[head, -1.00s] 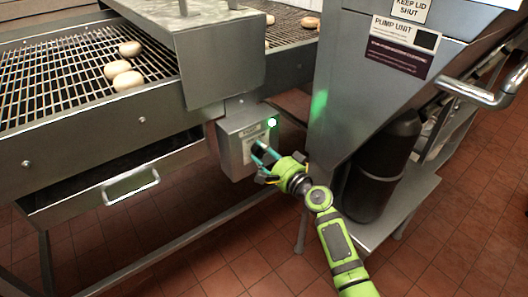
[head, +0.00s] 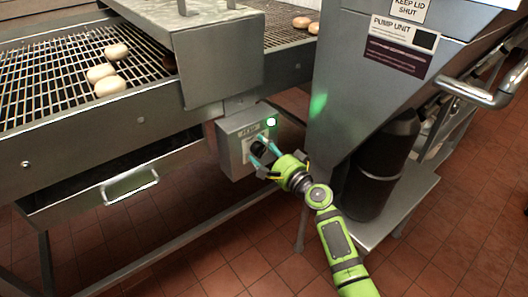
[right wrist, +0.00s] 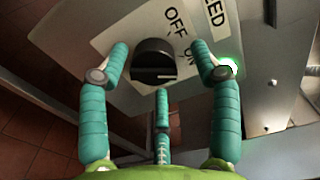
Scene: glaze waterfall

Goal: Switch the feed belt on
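The grey switch box (head: 240,150) hangs below the belt frame, with a lit green lamp (head: 271,122) at its upper right. Its black knob (right wrist: 153,60) sits on a pale plate lettered OFF and ON in the right wrist view. A white line on the knob lies at its lower right, on the side of the ON lettering. My right gripper (head: 260,155) is in front of the box. In the right wrist view its teal fingers (right wrist: 160,60) stand apart on both sides of the knob, with gaps visible. My left gripper is out of view.
Several doughnuts (head: 101,73) lie on the wire feed belt (head: 45,75). The grey pump unit (head: 355,95) stands close to the right of the box, with a dark cylinder (head: 378,170) under it. A drawer handle (head: 130,186) juts out at the left.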

